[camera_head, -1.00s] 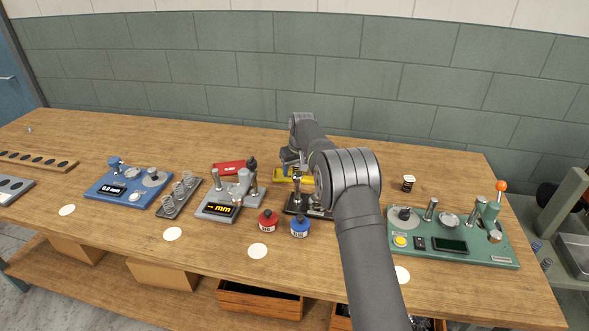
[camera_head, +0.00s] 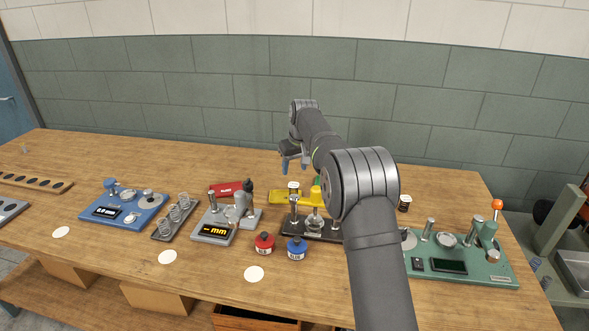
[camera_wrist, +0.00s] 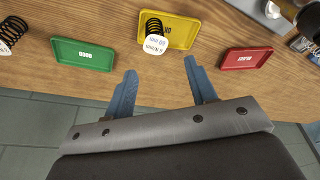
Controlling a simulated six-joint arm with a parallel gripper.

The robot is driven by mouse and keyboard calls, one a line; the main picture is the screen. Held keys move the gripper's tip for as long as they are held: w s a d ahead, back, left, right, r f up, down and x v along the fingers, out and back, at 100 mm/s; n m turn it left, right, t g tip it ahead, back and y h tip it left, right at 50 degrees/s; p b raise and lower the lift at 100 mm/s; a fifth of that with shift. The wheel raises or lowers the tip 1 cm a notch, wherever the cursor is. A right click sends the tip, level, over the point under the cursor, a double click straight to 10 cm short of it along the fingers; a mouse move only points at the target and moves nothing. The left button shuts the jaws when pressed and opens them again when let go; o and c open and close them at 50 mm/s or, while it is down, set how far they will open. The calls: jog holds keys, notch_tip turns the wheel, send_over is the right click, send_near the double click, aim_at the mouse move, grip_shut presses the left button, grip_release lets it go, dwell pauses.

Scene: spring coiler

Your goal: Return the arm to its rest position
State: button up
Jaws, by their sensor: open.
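My gripper (camera_head: 291,166) is open and empty, raised over the back of the bench. In the wrist view its two blue fingers (camera_wrist: 161,74) are spread apart. A dark spring (camera_wrist: 153,27) with a white labelled cap (camera_wrist: 155,45) stands on the yellow tray (camera_wrist: 180,22), beyond the fingertips and apart from them. In the head view the yellow tray (camera_head: 276,195) lies below my gripper. My arm hides part of the bench behind it.
A green tray (camera_wrist: 85,57) and a red tray (camera_wrist: 246,60) flank the yellow one. A green machine (camera_head: 470,268) is at right. The wall is behind.

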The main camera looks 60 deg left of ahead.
aim_at(291, 185)
jog(key=x, duration=1.2)
jog(key=shift+f, duration=0.2)
notch_tip(291, 185, up, 3)
jog(key=shift+f, duration=0.1)
jog(key=shift+r, duration=0.75)
